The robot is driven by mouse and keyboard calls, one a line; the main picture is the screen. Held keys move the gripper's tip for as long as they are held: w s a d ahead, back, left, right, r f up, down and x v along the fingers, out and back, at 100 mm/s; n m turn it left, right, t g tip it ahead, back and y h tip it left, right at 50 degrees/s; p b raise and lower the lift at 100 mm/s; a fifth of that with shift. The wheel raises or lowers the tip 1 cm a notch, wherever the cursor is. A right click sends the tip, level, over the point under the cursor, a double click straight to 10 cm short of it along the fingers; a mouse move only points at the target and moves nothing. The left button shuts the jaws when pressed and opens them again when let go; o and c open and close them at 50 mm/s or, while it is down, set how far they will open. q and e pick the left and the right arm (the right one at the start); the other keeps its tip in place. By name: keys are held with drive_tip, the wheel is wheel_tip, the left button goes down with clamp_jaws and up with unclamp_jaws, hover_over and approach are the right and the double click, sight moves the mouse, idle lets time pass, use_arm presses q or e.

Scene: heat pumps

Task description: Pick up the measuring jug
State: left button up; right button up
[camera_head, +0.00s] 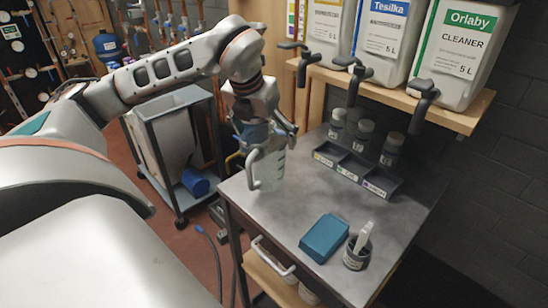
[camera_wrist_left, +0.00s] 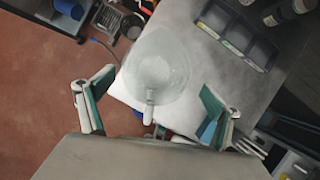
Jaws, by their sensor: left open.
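The clear measuring jug (camera_head: 270,169) stands upright near the back left edge of the grey worktop (camera_head: 305,205). Its handle is on the left side in the head view. In the wrist view the jug (camera_wrist_left: 158,68) shows from above, its handle pointing toward my palm. My left gripper (camera_head: 264,135) is at the jug's upper part in the head view and partly hides it. In the wrist view the left gripper's fingers (camera_wrist_left: 157,88) are wide apart, one on each side of the handle, with clear gaps. My right gripper is in neither view.
A divided tray (camera_head: 357,170) and several dark-capped bottles (camera_head: 365,137) stand at the back of the worktop. Large canisters (camera_head: 463,50) with taps overhang from a shelf.

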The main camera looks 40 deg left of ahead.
sight(262, 165)
use_arm(q)
drive_tip(key=x, duration=0.5)
drive_tip(key=b+x, duration=0.1)
drive_tip(key=x, duration=0.1)
drive_tip(key=shift+s+a+f, duration=0.15)
drive_tip(key=shift+a+f, duration=0.1)
drive_tip(key=shift+a, duration=0.05)
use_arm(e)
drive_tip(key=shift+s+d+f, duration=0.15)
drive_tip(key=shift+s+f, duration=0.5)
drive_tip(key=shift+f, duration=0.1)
use_arm(q)
drive_tip(key=c, duration=1.3)
